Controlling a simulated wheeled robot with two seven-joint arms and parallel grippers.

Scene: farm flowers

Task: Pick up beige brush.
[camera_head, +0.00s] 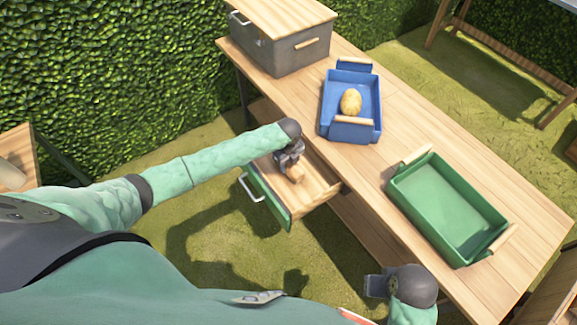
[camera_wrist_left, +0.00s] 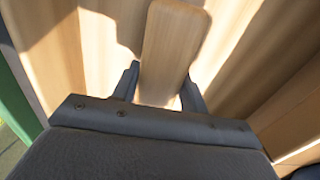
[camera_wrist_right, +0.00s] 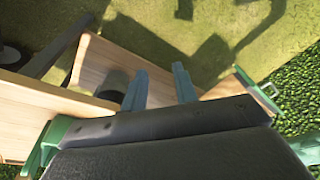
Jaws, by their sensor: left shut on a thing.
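The beige brush (camera_head: 294,173) is in the open drawer (camera_head: 318,186) under the wooden table, partly hidden by my left gripper (camera_head: 289,158). In the left wrist view the brush (camera_wrist_left: 171,48) shows as a smooth light-wood piece between the two fingers of my left gripper (camera_wrist_left: 160,88), which is shut on it. The brush's underside is hidden, and I cannot tell whether it still touches the drawer floor. My right gripper (camera_head: 376,286) is beside the table's near side, low in the head view. In the right wrist view its fingers (camera_wrist_right: 159,82) are apart with nothing between them.
The table (camera_head: 400,142) holds a blue tray (camera_head: 334,84) with a potato-like item (camera_head: 351,102), a green tray (camera_head: 448,207) and a grey box with a wooden lid (camera_head: 284,52). The drawer's green front with its handle (camera_head: 249,189) sticks out over the grass. A hedge stands behind.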

